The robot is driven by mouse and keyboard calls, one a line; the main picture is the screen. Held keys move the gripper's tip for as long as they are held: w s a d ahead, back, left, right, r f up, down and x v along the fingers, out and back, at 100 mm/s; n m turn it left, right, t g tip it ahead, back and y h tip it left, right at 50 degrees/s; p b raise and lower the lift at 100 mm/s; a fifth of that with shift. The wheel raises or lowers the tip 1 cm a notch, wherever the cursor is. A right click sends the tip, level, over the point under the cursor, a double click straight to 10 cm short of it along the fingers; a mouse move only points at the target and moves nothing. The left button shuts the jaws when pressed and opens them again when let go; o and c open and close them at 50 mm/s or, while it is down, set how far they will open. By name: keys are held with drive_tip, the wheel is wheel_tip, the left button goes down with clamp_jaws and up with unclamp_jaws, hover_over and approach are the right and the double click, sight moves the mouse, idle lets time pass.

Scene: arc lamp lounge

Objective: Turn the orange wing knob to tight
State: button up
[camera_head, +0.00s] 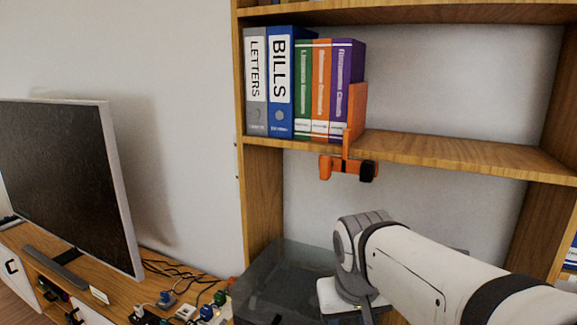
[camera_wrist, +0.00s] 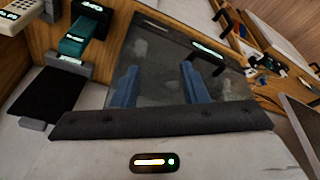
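The orange wing knob (camera_head: 326,168) is in the head view, just under the shelf edge on an orange clamp (camera_head: 357,108) beside the books. A black piece (camera_head: 368,171) sits at the right end of the same crosswise part. How tight the knob is cannot be told. The wrist view does not show the knob. My gripper (camera_wrist: 160,74) shows there with two blue fingers apart and nothing held between them. In the head view my arm is below and to the right of the knob, apart from it, and the fingertips are hidden.
Binders and books (camera_head: 282,85) stand left of the clamp on the wooden shelf (camera_head: 460,155). A dark see-through box (camera_head: 285,275) is below; the fingers point over it (camera_wrist: 160,45). A television (camera_head: 65,180) and cables are at left. The shelf right of the clamp is clear.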

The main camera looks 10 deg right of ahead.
drive_tip(key=w+a+r+m+t+h+b, duration=0.1)
drive_tip(key=w+r+m+t+h, duration=0.1)
drive_tip(key=w+r, duration=0.95)
drive_tip(key=m+t+h, duration=0.2)
drive_tip(key=m, duration=0.2)
approach(323, 162)
drive_tip(key=x, duration=0.4)
drive_tip(key=b+x, duration=0.1)
drive_tip(key=x, duration=0.6)
drive_tip(key=shift+c, duration=0.3)
